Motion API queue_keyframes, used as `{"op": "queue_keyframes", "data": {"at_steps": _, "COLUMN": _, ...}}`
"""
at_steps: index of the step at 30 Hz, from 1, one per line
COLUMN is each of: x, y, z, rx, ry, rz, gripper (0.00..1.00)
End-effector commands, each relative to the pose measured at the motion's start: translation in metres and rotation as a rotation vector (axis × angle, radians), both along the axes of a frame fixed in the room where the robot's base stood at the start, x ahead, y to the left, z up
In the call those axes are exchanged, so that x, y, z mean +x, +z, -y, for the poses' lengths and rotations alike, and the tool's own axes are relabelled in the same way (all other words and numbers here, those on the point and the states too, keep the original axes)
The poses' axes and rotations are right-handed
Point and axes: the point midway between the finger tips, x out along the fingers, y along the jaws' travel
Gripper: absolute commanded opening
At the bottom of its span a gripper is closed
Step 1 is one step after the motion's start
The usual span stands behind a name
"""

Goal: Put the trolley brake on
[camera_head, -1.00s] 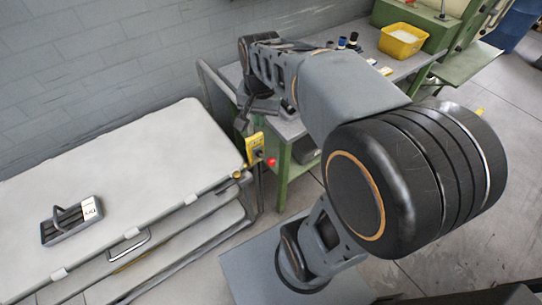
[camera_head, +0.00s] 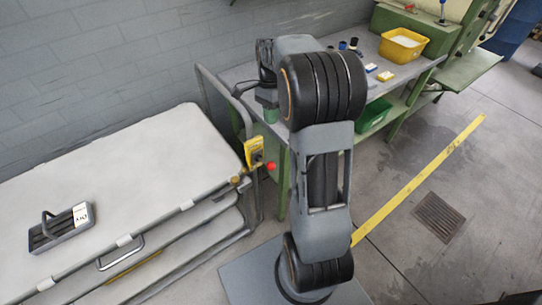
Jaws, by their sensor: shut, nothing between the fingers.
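The trolley (camera_head: 110,160) with a pale grey top stands at the left. At its right end is a bent tube handle (camera_head: 218,88). A yellow plate (camera_head: 254,152) is fixed at that end, with a short lever ending in a red knob (camera_head: 271,166) pointing right and down. My gripper (camera_head: 268,97) is dark and small, at the end of my folded arm, over the left end of the workbench. It is above and behind the red knob, apart from it. It is shut and empty; its fingertips are hard to make out.
A black carrier (camera_head: 60,228) lies on the trolley top. The green workbench (camera_head: 368,66) behind my arm holds a yellow bin (camera_head: 402,44) and small items. A green bin (camera_head: 373,117) is underneath. Open floor with a yellow line (camera_head: 420,178) lies at the right.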

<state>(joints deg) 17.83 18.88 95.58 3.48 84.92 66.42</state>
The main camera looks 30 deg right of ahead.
Motion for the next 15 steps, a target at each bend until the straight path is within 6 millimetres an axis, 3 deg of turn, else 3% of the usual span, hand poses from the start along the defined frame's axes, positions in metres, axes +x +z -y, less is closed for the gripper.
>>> {"op": "queue_keyframes", "data": {"at_steps": 5, "x": -0.005, "y": -0.015, "z": -0.003, "rx": 0.001, "ry": 0.001, "rz": -0.002, "gripper": 0.0}}
{"op": "queue_keyframes", "data": {"at_steps": 15, "x": -0.024, "y": -0.074, "z": -0.013, "rx": 0.002, "ry": 0.002, "rz": -0.004, "gripper": 0.0}}
